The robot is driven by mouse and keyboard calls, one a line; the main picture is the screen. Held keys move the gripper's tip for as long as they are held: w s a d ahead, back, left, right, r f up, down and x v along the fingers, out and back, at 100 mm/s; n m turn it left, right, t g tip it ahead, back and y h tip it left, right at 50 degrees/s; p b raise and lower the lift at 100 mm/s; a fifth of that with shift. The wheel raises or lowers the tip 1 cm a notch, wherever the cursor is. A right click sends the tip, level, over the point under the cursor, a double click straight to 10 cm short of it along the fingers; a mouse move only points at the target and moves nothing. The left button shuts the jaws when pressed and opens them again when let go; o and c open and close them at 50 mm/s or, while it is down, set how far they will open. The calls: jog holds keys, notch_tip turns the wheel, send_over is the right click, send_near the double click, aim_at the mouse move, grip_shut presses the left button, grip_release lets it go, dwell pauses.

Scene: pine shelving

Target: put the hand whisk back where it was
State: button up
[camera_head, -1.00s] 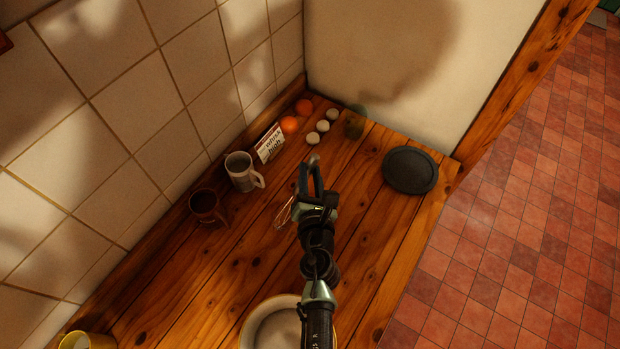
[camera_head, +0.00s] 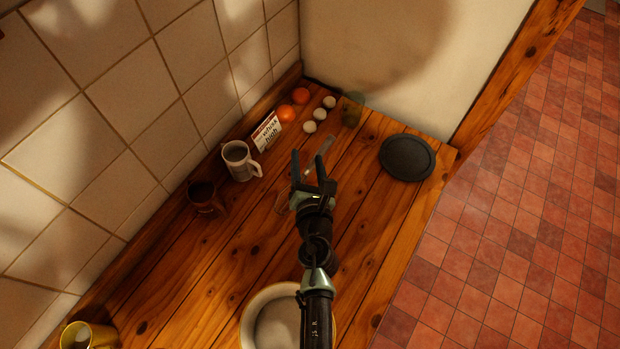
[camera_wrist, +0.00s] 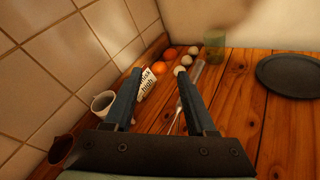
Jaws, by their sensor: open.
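The hand whisk (camera_head: 326,149) appears to lie on the wooden counter, its grey handle pointing up and right and its thin wire end towards the lower left. My gripper (camera_head: 308,157) is over it, open, with the fingers spread and nothing held. In the wrist view the whisk handle (camera_wrist: 197,75) shows just beyond the right finger, and its wires run down between the fingers (camera_wrist: 158,73). Part of the whisk is hidden behind my gripper. A white card (camera_head: 266,131) with dark lettering, seemingly including "whisk" and "high", stands near the tiled wall.
A grey-white mug (camera_head: 238,163) and a brown mug (camera_head: 203,196) stand along the wall. Two oranges (camera_head: 286,113), three pale round things (camera_head: 310,127) and a greenish glass (camera_head: 351,112) are in the back corner. A dark round plate (camera_head: 407,158) is at right, a pale bowl (camera_head: 258,300) in front.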

jog(key=v, duration=1.2)
jog(key=shift+p, duration=0.4)
jog(key=shift+f, duration=0.1)
jog(key=w+d+r+m+t+h+b, duration=0.25)
jog(key=r+m, duration=0.45)
jog(key=r, duration=0.4)
jog(key=w+d+r+m+t+h+b, duration=0.1)
jog(key=w+r+m+t+h, duration=0.15)
jog(key=r+m, duration=0.6)
jog(key=w+d+r+m+t+h+b, duration=0.1)
jog(key=w+r+m+t+h, duration=0.3)
jog(key=r, duration=0.9)
jog(key=s+a+r+m+t+y+b, duration=0.1)
jog(key=s+a+r+m+y, duration=0.1)
jog(key=r, duration=0.5)
jog(key=s+a+r+m+t+y+b, duration=0.1)
jog(key=s+a+r+m+y, duration=0.1)
jog(key=s+r+m+y, duration=0.2)
jog(key=s+a+r+m+t+y+b, duration=0.1)
jog(key=s+r+m, duration=0.4)
jog(key=r, duration=0.6)
jog(key=shift+s+a+m+y+b, duration=0.45)
jog(key=shift+a+y+b, duration=0.15)
jog(key=shift+a+y, duration=0.35)
